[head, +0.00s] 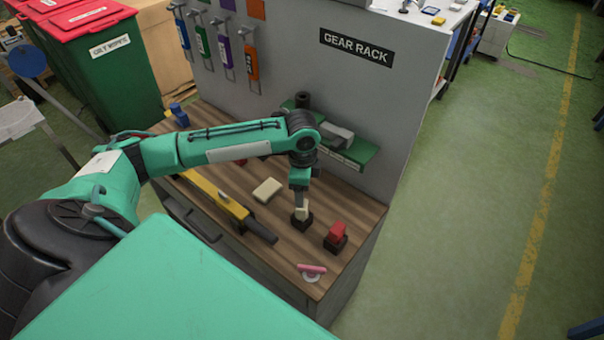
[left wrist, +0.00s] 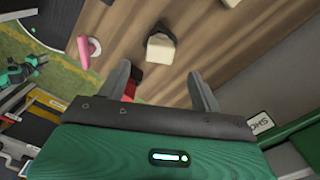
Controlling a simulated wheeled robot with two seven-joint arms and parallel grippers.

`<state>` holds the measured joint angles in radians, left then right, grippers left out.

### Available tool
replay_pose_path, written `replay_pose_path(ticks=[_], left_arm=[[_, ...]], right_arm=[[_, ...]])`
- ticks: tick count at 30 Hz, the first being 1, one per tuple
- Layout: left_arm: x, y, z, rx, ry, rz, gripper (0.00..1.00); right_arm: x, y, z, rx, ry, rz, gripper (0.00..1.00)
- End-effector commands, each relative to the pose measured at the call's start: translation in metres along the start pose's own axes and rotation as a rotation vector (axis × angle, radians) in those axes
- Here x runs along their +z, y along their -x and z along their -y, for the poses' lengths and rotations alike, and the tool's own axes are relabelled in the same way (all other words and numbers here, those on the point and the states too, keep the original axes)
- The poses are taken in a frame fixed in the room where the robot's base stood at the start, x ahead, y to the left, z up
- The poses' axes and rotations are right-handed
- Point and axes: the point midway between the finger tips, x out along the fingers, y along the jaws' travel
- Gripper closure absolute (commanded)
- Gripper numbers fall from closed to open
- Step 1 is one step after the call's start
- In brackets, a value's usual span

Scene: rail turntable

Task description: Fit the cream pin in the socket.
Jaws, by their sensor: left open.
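The cream pin (head: 301,213) stands in a small dark socket (head: 302,224) on the wooden bench. In the left wrist view, the cream pin (left wrist: 160,48) rests against the dark socket (left wrist: 161,30); I cannot tell how deep it sits. My left gripper (head: 299,198) points down just above the pin in the head view. In the left wrist view, the left gripper (left wrist: 160,82) has its fingers spread wide with nothing between them, and the pin lies beyond the fingertips. My right gripper is not in view.
A red block (head: 337,230) in a dark base stands right of the socket. A pink piece (head: 312,268) lies by a white ring near the bench corner. A cream block (head: 267,189) and a yellow bar (head: 213,195) lie left. A green shelf (head: 352,155) is behind.

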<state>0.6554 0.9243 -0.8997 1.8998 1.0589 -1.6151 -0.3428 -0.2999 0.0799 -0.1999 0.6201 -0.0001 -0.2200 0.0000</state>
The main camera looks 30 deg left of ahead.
Motion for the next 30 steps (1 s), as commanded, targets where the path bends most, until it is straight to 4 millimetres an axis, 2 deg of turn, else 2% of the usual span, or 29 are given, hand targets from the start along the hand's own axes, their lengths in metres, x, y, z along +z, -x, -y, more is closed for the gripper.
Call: replay_pose_path(ticks=[6,12,18,26,30], left_arm=[[0.0,-0.042,-0.001,0.003,0.002,0.001,0.35],[0.0,-0.071,0.0,0.001,0.0,0.001,0.35],[0.0,-0.083,0.0,-0.001,0.0,0.0,0.35],[0.0,-0.084,0.0,-0.001,0.0,0.0,0.35],[0.0,-0.084,0.0,-0.001,0.0,0.0,0.6]], right_arm=[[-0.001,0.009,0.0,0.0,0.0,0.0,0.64],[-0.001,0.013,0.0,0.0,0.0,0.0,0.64],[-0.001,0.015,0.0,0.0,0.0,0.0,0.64],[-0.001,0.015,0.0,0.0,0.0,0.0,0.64],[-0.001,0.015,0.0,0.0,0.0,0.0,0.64]])
